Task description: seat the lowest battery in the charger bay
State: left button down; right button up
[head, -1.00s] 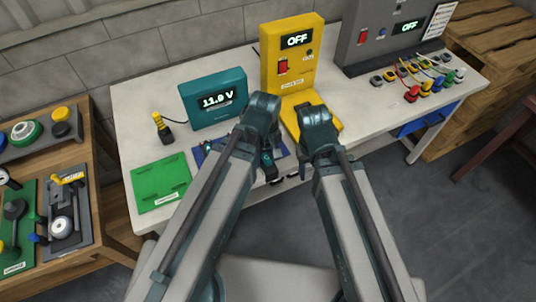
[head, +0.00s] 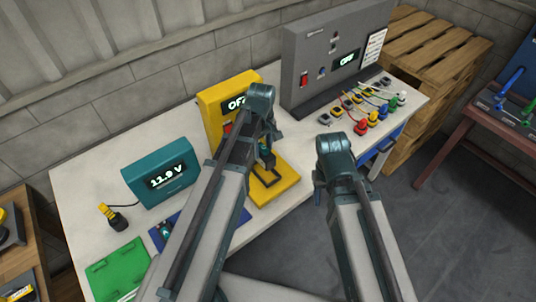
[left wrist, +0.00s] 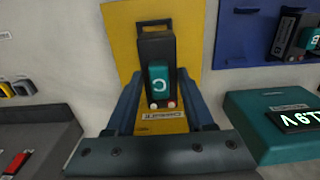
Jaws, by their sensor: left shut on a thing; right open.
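The yellow charger (head: 211,103) reads OFF and has a flat yellow base (head: 285,188) with a dark bay outline. My left gripper (head: 266,150) is over this base, shut on a black battery with a teal label (head: 266,158). In the left wrist view the battery (left wrist: 158,85) is between my left fingers (left wrist: 158,100), its label marked C, over the yellow base (left wrist: 122,40). I cannot tell whether it touches the base. My right gripper (head: 320,190) is open to the right of the charger, its fingers mostly hidden. Another battery (left wrist: 290,35) is on the blue mat (left wrist: 237,25).
The teal tester (head: 160,180) reads 11.9 V, with a yellow-black probe (head: 112,217) beside it. A green mat (head: 118,268) lies at the front left. A grey panel (head: 315,60) with several coloured plugs (head: 362,124) stands to the right of the charger.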

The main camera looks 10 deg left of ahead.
pick_arm(q)
jog(key=shift+w+d+r, duration=0.1)
jog(key=shift+w, duration=0.3)
jog(key=b, duration=0.7)
send_over(264, 172)
notch_tip(264, 172, down, 7)
jog(key=shift+s+r, duration=0.1)
jog(key=shift+f, duration=0.2)
dwell(0.6)
jog(key=shift+f+b, duration=0.35)
jog(key=shift+b, duration=0.15)
jog(key=shift+f+b, duration=0.45)
jog(key=shift+c, duration=1)
grip_release()
